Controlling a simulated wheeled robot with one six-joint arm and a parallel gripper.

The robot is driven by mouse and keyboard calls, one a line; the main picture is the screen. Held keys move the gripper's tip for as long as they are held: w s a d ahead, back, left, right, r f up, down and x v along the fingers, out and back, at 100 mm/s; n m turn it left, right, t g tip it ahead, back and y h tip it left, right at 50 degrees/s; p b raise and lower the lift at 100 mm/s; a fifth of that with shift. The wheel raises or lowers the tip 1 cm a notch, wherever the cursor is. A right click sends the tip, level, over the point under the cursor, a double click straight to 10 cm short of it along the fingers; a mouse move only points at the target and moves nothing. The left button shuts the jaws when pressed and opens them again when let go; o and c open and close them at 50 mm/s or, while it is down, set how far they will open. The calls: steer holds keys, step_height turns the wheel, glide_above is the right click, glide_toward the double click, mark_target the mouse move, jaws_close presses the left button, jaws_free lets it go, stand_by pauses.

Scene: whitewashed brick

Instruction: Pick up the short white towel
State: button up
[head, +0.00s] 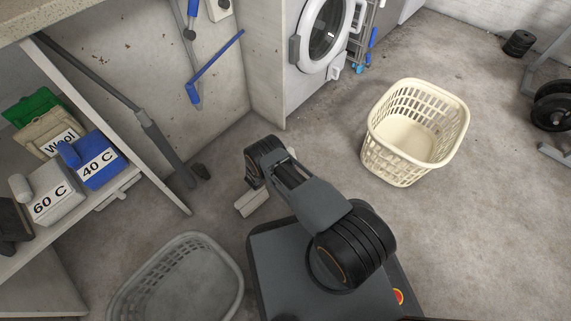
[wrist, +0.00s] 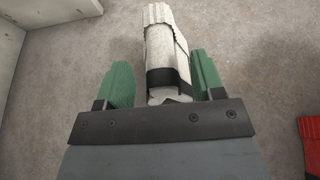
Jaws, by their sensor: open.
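A white folded, roll-like thing, which looks like the short white towel (wrist: 160,48), lies on the concrete floor in the wrist view. Its ribbed end points away from me. My gripper (wrist: 158,82) is open, with one green finger on each side of the towel's near part. A gap shows beside the left finger; the right finger is very close to the towel. I cannot tell whether it touches.
A cream laundry basket (head: 451,140) stands at the right, and a grey basket (head: 228,262) at the front left. A shelf (head: 160,192) with labelled boxes is at the left. A washing machine (head: 301,84) stands behind. A red thing (wrist: 311,132) is at the wrist view's right edge.

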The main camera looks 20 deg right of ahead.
steer(key=shift+x, duration=0.8)
jaws_close()
